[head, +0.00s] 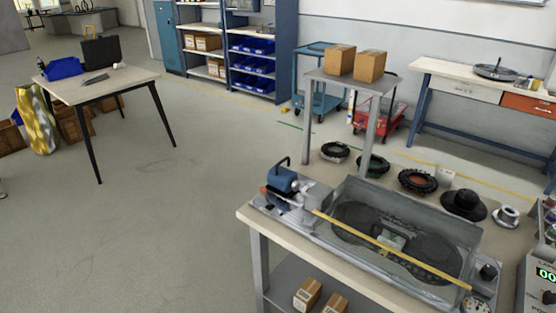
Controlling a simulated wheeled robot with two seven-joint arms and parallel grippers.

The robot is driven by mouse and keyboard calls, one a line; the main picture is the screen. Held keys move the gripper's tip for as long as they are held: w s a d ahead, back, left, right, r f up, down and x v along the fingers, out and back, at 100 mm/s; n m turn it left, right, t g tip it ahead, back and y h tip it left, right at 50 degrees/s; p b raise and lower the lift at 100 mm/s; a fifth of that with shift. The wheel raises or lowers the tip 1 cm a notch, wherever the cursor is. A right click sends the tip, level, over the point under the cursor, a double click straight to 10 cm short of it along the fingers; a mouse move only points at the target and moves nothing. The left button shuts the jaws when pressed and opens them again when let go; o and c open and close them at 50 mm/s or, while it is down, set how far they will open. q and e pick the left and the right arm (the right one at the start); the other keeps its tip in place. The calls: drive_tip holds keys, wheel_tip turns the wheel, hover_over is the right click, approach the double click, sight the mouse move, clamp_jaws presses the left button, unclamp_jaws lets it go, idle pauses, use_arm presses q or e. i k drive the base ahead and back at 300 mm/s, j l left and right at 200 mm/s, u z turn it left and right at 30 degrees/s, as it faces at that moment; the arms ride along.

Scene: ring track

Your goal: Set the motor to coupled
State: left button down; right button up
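A blue motor-like unit (283,180) with a dark upright handle sits at the left end of the apparatus on the near workbench (262,222). A small orange-red part (263,190) shows at its left side. Grey metal parts lie just in front of it. I cannot tell whether it is coupled. To its right, a clear box-like cover (455,232) stands over dark round tracks (365,218), with a yellow strip (400,254) running diagonally along it. A black knob (488,271) is at the right end. Neither of my grippers is in view.
Behind the cover stand several dark rings, including one with red inside (417,181), and a black hat-shaped part (464,203). A box with a green digital display (546,274) is at the right edge. Floor left of the workbench is clear, up to a small table (128,82).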

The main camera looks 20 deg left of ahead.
sight(283, 182)
drive_tip(key=i+j+z, duration=0.15)
drive_tip(key=j+z, duration=0.3)
drive_tip(key=j, duration=0.6)
drive_tip(key=j+z, duration=0.5)
drive_tip(key=j, duration=0.5)
drive_tip(key=j+z, duration=0.25)
drive_tip(key=j, duration=0.5)
drive_tip(key=j+z, duration=0.25)
drive_tip(key=j, duration=0.5)
drive_tip(key=k+j+z, duration=0.1)
drive_tip(key=j+z, duration=0.15)
drive_tip(key=j, duration=0.5)
